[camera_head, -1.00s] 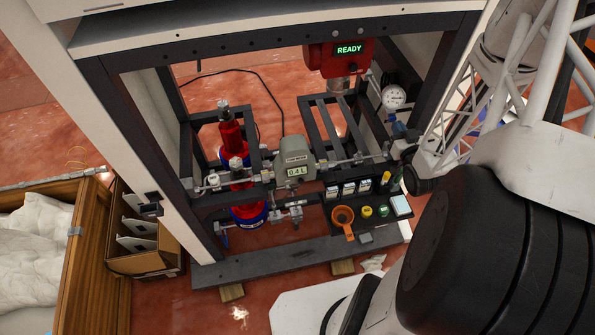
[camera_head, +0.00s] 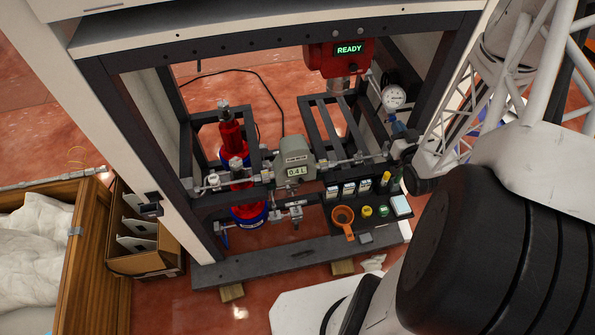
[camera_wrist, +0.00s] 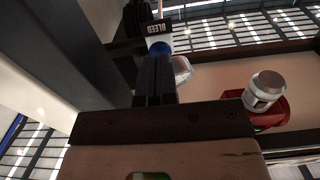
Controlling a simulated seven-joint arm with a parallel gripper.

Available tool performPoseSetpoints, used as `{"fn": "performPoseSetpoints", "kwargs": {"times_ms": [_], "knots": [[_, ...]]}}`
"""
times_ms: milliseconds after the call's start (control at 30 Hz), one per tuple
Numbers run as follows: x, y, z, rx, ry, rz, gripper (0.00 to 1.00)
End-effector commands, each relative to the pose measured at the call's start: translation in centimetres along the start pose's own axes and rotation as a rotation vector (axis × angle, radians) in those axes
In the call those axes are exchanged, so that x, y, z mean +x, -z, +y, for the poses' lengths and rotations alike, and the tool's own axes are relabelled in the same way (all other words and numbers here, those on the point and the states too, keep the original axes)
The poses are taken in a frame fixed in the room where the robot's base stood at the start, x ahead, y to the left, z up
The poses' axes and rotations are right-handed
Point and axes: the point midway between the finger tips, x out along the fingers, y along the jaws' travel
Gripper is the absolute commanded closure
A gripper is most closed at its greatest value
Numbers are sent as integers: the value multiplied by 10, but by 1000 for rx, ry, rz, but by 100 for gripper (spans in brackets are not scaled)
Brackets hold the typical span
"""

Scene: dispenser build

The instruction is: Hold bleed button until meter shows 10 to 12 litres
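The grey meter (camera_head: 295,158) sits mid-pipe in the frame, and its display reads 0.4 L. In the wrist view, the blue bleed button (camera_wrist: 160,48) shows just beyond my fingertips, below a black label reading BLEED (camera_wrist: 158,28). My gripper (camera_wrist: 155,68) has its two dark fingers together with nothing between them. The tips are at or very close to the button; I cannot tell whether they touch or press it.
A round gauge (camera_head: 394,97) stands at the right post. The white frame post (camera_head: 105,130) and an open carton (camera_head: 140,240) are at left.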

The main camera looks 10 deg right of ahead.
Motion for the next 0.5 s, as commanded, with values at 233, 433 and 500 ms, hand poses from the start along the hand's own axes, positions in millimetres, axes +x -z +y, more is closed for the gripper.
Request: {"fn": "performPoseSetpoints", "kwargs": {"times_ms": [233,433,500], "knots": [[3,0,0,0,0,0,100],[5,0,0,0,0,0,100],[6,0,0,0,0,0,100]]}}
